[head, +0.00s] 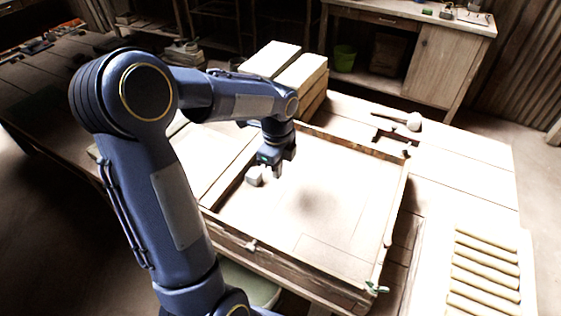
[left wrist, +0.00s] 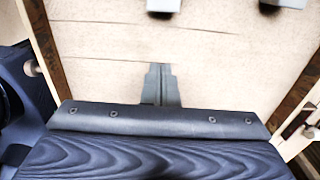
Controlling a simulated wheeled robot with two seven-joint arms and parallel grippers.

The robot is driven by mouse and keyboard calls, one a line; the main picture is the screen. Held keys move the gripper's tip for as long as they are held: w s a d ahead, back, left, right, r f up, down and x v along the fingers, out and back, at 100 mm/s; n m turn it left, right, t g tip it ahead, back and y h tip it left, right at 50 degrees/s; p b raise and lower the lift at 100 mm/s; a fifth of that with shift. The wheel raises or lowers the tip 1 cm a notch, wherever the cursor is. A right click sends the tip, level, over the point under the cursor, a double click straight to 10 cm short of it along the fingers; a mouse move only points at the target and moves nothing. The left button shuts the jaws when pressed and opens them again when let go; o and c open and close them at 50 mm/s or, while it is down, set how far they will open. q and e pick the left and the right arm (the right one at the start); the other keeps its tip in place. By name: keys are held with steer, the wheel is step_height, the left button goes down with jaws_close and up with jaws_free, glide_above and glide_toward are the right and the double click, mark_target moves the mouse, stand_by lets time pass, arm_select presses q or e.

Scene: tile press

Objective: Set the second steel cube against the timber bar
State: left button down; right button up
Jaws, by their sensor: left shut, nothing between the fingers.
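My left gripper (head: 272,168) is over the pale tray bed in the head view, pointing down. In the left wrist view its fingers (left wrist: 160,72) are shut together with nothing between them. A light grey steel cube (head: 254,176) sits on the bed just left of the fingers. In the left wrist view one grey cube (left wrist: 163,5) is cut by the top edge, ahead of the fingers and apart from them. A second grey block (left wrist: 285,3) is cut off at upper right. Dark timber edges the bed; I cannot tell which piece is the timber bar. My right gripper is not in view.
The tray's wooden rim (head: 398,205) stands up around the bed. Stacked pale blocks (head: 300,72) stand behind it, and a mallet (head: 405,121) lies at the back right. A slatted rack (head: 485,272) is at the right. The bed's middle is clear.

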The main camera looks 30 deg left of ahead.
mark_target(257, 173)
arm_select(q)
step_height(257, 173, down, 6)
steer(key=shift+r, duration=0.1)
steer(key=a, duration=0.2)
steer(key=shift+s+a+r+p, duration=0.15)
steer(key=shift+a+r+p, duration=0.1)
steer(key=shift+a+p, duration=0.15)
steer(key=shift+s+a, duration=0.1)
steer(key=shift+a, duration=0.55)
steer(key=shift+s+a+p, duration=0.15)
steer(key=shift+a+p, duration=0.15)
steer(key=shift+a, duration=0.95)
steer(key=shift+d, duration=0.15)
